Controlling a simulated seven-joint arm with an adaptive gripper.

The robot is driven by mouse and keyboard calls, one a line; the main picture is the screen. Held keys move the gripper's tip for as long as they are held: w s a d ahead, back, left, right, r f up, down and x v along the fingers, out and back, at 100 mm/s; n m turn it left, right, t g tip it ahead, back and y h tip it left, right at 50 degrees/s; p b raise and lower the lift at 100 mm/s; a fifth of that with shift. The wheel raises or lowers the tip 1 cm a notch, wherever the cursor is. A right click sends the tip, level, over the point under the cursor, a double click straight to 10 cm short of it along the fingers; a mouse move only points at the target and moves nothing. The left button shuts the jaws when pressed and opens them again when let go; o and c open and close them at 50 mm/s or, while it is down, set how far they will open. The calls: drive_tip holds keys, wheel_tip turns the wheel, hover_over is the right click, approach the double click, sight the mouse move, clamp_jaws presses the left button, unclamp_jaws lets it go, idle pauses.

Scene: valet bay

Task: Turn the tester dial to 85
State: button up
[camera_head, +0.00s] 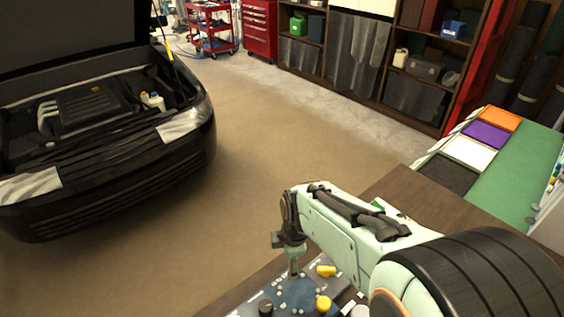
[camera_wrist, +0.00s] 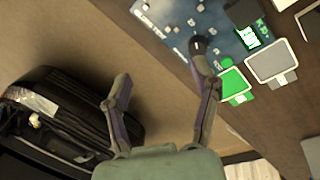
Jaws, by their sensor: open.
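The tester is a blue panel (camera_head: 296,293) at the bottom of the head view, partly cut off by the frame edge. It also shows at the top of the wrist view (camera_wrist: 181,15). A black knob (camera_wrist: 198,45) sits at the right fingertip in the wrist view; whether they touch, I cannot tell. In the head view, a black knob (camera_head: 265,307) is on the panel's left. The dial's scale and reading are too small to make out. My gripper (camera_wrist: 160,72) is open and empty, pointing down over the panel in the head view (camera_head: 293,266).
Yellow parts (camera_head: 325,270) stand on the panel. A green-screened device (camera_wrist: 236,85) and a grey one (camera_wrist: 272,62) lie beside it on the brown bench (camera_head: 405,190). A black car (camera_head: 110,130) with its hood up stands left. The floor between is clear.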

drive_tip(key=n+g+h, duration=0.1)
drive_tip(key=n+g, duration=0.1)
hover_over(266, 306)
wheel_tip(266, 306, down, 9)
drive_tip(key=shift+a+r, duration=0.1)
drive_tip(key=shift+r, duration=0.1)
wheel_tip(266, 306, down, 5)
drive_tip(key=shift+r, duration=0.1)
drive_tip(key=shift+f, duration=0.65)
clamp_jaws()
